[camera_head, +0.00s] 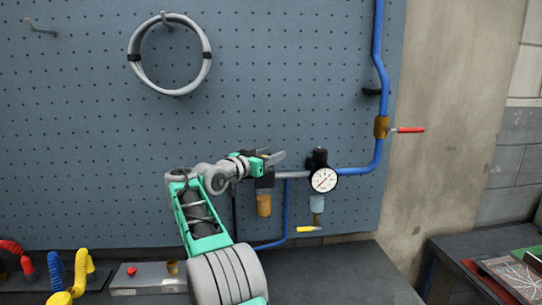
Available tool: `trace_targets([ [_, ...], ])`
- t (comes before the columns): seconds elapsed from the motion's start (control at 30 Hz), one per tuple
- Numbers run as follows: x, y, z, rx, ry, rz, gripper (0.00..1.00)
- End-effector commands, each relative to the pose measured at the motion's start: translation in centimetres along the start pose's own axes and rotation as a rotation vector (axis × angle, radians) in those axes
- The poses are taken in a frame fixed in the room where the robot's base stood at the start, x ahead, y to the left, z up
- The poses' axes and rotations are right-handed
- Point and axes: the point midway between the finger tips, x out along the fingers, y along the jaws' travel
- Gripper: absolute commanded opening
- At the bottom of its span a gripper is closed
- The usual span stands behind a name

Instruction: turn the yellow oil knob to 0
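My gripper (274,159) is in front of the pegboard, at the top of a small unit with an amber bowl (264,205). My gripper and wrist cover the top of that unit. No yellow knob or scale with a 0 can be made out there; it may be hidden behind my gripper. I cannot tell whether my fingers are apart, shut or touching anything. A small yellow handle (309,229) sticks out below the clear bowl (317,204) to the right, apart from my gripper.
A round white gauge (323,180) sits right of my gripper on the pipe line. A blue pipe (378,80) carries a brass valve (381,127) with a red lever (408,130).

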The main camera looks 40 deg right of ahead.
Motion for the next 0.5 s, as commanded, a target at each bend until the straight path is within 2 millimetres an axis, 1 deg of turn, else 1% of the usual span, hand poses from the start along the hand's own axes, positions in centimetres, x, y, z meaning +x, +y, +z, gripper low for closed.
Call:
trace_targets([
  [0.27, -0.2, -0.1, 0.1, -0.001, -0.001, -0.002, 0.52],
  [0.37, -1.4, -0.1, 0.3, 0.0, -0.001, -0.003, 0.52],
  [0.5, -4.3, -0.1, 0.4, 0.001, 0.0, -0.005, 0.52],
])
